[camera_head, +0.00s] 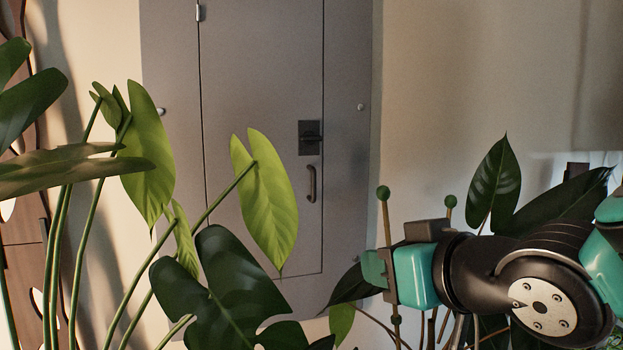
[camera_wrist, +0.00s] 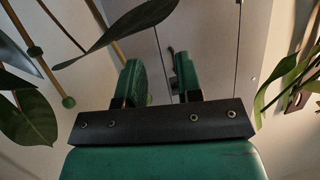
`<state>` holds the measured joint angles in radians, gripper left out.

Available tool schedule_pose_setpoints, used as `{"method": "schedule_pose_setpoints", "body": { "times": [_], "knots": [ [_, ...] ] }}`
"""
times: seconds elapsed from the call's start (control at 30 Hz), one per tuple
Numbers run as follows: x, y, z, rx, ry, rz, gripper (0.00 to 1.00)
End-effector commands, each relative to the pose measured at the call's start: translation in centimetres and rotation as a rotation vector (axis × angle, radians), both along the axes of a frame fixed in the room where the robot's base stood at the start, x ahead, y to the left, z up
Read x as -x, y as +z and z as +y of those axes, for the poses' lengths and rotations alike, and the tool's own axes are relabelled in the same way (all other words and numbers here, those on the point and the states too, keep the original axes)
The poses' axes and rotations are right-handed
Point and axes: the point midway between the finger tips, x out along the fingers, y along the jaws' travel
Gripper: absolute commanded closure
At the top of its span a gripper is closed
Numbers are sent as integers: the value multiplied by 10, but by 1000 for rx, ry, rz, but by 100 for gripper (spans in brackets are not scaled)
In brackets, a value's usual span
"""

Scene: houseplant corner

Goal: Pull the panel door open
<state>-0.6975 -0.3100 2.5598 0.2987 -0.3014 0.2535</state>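The grey panel door (camera_head: 265,90) stands in a grey frame in the head view and looks shut, flush with its surround. A hinge (camera_head: 199,12) is at its upper left edge. On its right side are a dark latch plate with a lever (camera_head: 311,137) and, below it, a small upright pull handle (camera_head: 312,184). My gripper (camera_head: 374,268) is to the right of and below the handle in the picture, apart from it. In the wrist view, my gripper (camera_wrist: 160,80) has its two green fingers apart with nothing clearly between them. The door panel (camera_wrist: 205,40) shows beyond them.
Light green leaves (camera_head: 265,200) and a dark split leaf (camera_head: 220,285) stand in front of the door's lower left. Stakes with green ball tops (camera_head: 383,192) and dark leaves (camera_head: 495,180) crowd around my arm. The pale wall (camera_head: 470,80) right of the door is bare.

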Motion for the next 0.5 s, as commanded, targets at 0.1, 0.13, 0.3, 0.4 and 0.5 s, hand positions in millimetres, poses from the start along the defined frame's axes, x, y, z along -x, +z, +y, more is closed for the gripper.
{"method": "schedule_pose_setpoints", "body": {
  "times": [0.1,0.13,0.3,0.4,0.5],
  "knots": [
    [-4,41,7,-55,4,-209,67],
    [-4,48,7,-64,5,-246,67],
    [-6,68,10,-88,10,-343,67],
    [-13,70,12,-85,9,-344,67],
    [-25,71,16,-83,8,-340,67]
  ]
}}
